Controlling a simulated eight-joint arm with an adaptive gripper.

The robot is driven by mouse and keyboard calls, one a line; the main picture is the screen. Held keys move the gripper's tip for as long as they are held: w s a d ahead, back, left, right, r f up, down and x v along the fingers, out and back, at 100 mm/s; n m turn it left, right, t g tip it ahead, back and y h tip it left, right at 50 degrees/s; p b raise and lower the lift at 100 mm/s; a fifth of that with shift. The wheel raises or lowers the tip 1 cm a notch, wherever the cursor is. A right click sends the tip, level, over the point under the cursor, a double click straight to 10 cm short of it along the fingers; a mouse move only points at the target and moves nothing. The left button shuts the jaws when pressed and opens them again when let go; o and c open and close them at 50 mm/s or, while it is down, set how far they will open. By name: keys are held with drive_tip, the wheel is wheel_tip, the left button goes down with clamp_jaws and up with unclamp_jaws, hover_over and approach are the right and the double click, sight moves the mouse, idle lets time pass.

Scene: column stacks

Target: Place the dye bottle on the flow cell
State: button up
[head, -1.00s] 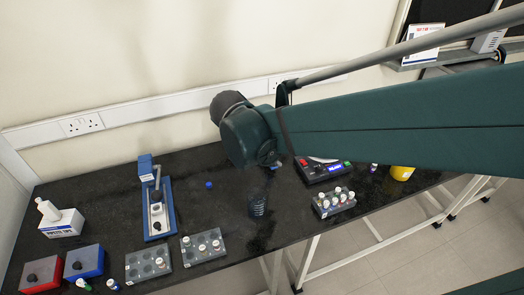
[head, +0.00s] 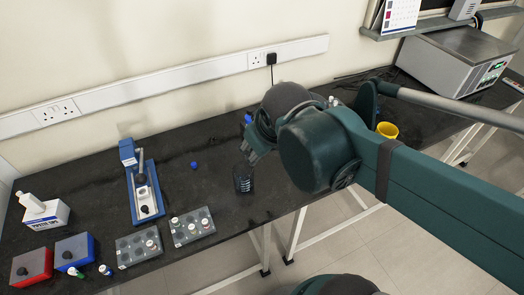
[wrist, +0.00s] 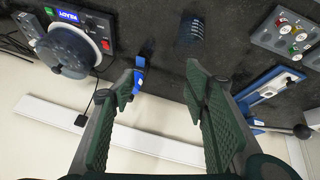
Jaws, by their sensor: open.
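My gripper (wrist: 165,85) is open and empty in the wrist view, its two green ridged fingers wide apart above the bench. In the head view my gripper (head: 254,152) is partly hidden behind my arm, just above and behind a dark beaker with white marks (head: 243,180). I cannot tell for sure which thing is the dye bottle or the flow cell.
A blue ball (head: 194,165) lies right of the stand. A yellow cup (head: 387,130) is right of my arm. A device with a lit display (wrist: 68,16) shows in the wrist view.

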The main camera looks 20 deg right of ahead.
drive_tip(key=shift+s+a+r+m+t+y, duration=0.2)
drive_tip(key=shift+s+a+m+t+y, duration=0.1)
drive_tip(key=shift+s+m, duration=0.4)
drive_tip(key=shift+s+a+r+m+t+y, duration=0.15)
drive_tip(key=shift+s+a+m+t+y, duration=0.1)
drive_tip(key=shift+s+m, duration=0.4)
idle(0.5)
